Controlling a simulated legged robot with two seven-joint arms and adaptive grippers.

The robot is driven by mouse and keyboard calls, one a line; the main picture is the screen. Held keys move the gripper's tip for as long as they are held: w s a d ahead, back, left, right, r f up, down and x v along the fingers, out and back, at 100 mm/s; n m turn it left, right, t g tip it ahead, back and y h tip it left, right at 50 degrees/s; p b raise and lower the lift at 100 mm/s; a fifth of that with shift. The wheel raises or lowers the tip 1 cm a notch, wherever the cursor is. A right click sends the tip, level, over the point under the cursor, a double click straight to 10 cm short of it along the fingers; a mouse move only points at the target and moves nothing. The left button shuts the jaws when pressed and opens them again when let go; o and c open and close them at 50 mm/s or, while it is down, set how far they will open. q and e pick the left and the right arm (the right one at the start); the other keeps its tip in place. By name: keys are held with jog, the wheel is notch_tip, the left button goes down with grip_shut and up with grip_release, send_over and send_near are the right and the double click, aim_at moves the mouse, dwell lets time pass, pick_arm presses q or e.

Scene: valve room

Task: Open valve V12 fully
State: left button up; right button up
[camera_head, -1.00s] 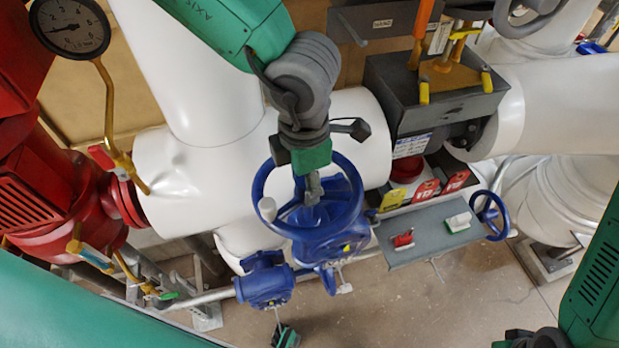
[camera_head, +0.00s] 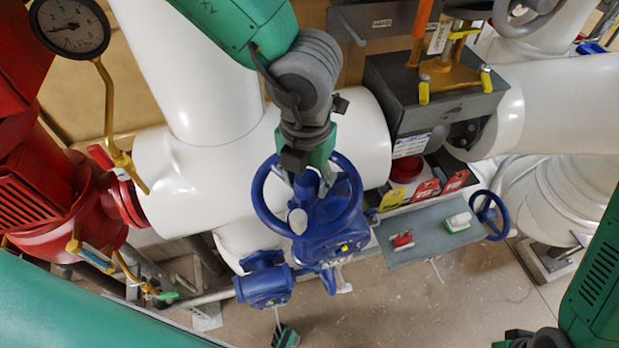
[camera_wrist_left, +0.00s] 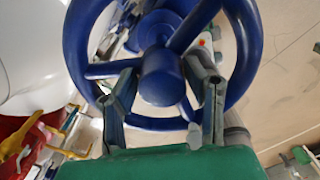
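A blue handwheel (camera_head: 352,212) sits on a blue valve body (camera_head: 330,250) in the middle of the head view; no V12 tag is readable. A white knob (camera_head: 297,221) stands on its lower left rim. My left gripper (camera_head: 308,186) reaches down over the wheel's centre. In the left wrist view its two grey fingers (camera_wrist_left: 166,82) are apart, one on each side of the wheel's blue hub (camera_wrist_left: 160,78), among the spokes. Whether they touch the spokes is unclear. My right gripper (camera_head: 535,340) is cut off at the lower right edge; its fingers are hidden.
A large white pipe (camera_head: 210,170) runs behind the wheel. A grey shelf (camera_head: 430,237) with small red and green items and a smaller blue handwheel (camera_head: 489,215) is to the right. A pressure gauge (camera_head: 70,25) and red machinery (camera_head: 60,225) are at left.

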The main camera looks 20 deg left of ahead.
pick_arm(q)
jog(key=shift+o, duration=1)
jog(key=shift+w, duration=0.15)
jog(key=shift+a, duration=0.15)
notch_tip(320, 180, up, 5)
jog(key=shift+r, duration=0.1)
jog(key=shift+s+r, duration=0.2)
jog(key=shift+r, duration=0.4)
jog(key=m, duration=0.8)
